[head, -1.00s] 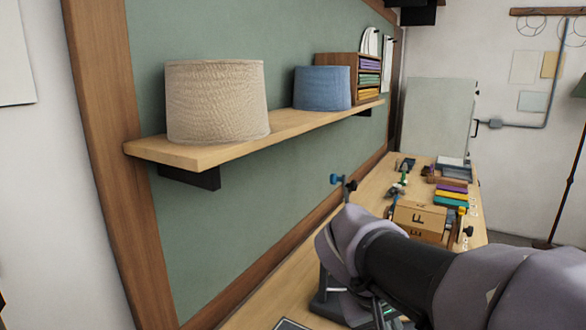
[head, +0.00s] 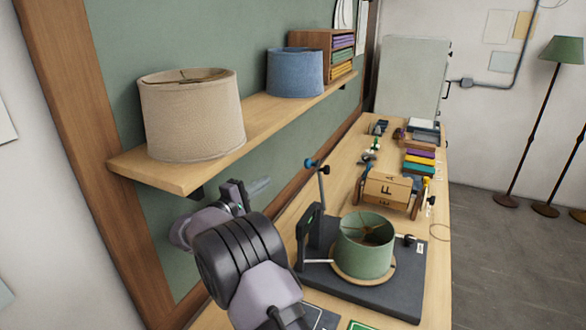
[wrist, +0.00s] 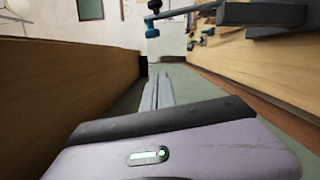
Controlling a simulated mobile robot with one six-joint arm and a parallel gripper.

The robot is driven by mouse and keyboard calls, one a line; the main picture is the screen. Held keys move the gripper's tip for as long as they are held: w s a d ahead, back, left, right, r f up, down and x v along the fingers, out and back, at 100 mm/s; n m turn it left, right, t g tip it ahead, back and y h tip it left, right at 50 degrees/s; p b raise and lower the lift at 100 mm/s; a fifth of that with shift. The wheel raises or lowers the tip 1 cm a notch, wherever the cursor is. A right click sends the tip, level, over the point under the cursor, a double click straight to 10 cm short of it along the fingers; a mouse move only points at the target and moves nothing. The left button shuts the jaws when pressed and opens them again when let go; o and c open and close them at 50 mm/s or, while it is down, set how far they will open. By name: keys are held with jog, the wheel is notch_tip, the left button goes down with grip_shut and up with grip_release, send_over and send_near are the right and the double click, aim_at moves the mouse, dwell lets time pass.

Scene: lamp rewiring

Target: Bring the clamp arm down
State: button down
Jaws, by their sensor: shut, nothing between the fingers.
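The clamp arm (head: 322,192) stands raised beside a green drum shade (head: 362,252). A blue knob (head: 310,163) and a dark knob are at its top. The shade sits on a round wooden ring on a dark base (head: 400,296). My gripper (head: 265,185) is to the left of the clamp arm, apart from it and near the green wall panel. In the wrist view its shut, empty fingers (wrist: 158,90) point away from me. The clamp's blue knob (wrist: 152,22) shows above them there, not touching.
A wooden shelf (head: 190,180) with a beige shade (head: 192,115) and a blue shade (head: 294,73) overhangs the bench's left side.

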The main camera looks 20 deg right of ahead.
jog(key=w+d+r+b, duration=0.1)
jog(key=w+d, duration=0.2)
jog(key=d, duration=0.8)
jog(key=shift+d, duration=0.15)
jog(key=shift+s+r+b, duration=0.1)
jog(key=shift+s+b, duration=0.05)
jog(key=shift+b, duration=0.4)
